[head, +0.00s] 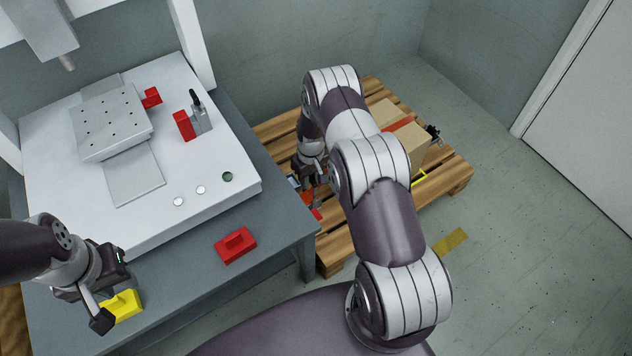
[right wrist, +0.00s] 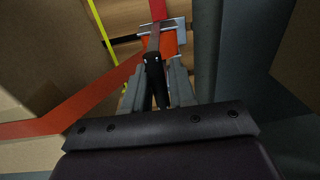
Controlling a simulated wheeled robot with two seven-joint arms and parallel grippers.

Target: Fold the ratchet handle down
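The ratchet (right wrist: 178,30) shows at the top of the right wrist view, with metal plates, orange-red strap and a black-gripped handle (right wrist: 153,62) pointing toward my right gripper. My right gripper (right wrist: 157,78) has its two grey fingers on either side of this black grip, which fills the gap between them. In the head view my right gripper (head: 308,182) is at the pallet's left side, partly hidden by my arm. My left gripper (head: 112,290) is open over the table's front left, beside a yellow block (head: 124,304); it does not appear clamped on it.
Cardboard boxes (head: 408,138) with a red strap (head: 398,124) stand on a wooden pallet (head: 335,262). The grey table (head: 280,215) left of it carries a white machine base (head: 60,190) and a red block (head: 235,245). Floor right of the pallet is clear.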

